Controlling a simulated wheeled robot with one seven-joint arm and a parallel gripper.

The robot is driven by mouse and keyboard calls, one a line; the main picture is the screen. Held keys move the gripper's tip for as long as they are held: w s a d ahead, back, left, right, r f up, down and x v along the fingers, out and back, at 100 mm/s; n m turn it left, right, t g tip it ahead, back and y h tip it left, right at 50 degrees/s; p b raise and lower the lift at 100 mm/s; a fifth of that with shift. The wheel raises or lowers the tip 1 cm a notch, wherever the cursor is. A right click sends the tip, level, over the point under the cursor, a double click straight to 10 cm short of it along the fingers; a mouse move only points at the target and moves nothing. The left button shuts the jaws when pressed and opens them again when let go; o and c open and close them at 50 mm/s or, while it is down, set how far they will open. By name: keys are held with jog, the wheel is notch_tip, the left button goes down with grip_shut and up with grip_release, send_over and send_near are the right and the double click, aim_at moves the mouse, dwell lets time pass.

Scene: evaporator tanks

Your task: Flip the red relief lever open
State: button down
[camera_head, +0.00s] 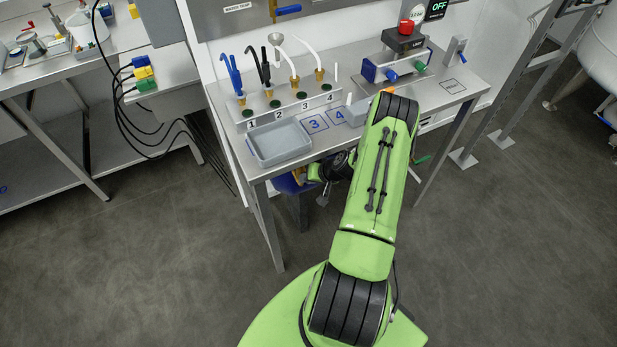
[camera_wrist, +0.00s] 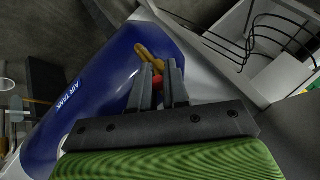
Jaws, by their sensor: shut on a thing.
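The red relief lever (camera_wrist: 157,83) shows as a small red patch between my gripper's fingers in the wrist view. It sits beside a brass-yellow fitting (camera_wrist: 147,54) on the blue air tank (camera_wrist: 95,90), which is lettered AIR TANK. My gripper (camera_wrist: 162,68) is shut on the lever, and its fingers hide most of it. The lever's angle cannot be told. In the head view the tank (camera_head: 288,185) is partly visible below the bench's front edge, with my gripper beside it; the lever cannot be made out there.
The steel bench (camera_head: 340,150) is close above my gripper. It carries a grey tray (camera_head: 279,142), a numbered rack with hoses (camera_head: 290,103) and a blue-handled device (camera_head: 396,65). Black cables (camera_wrist: 262,40) and a pale shelf show in the wrist view. The floor in front is clear.

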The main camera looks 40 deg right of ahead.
dwell(0.6)
jog(key=c, duration=1.1)
grip_release()
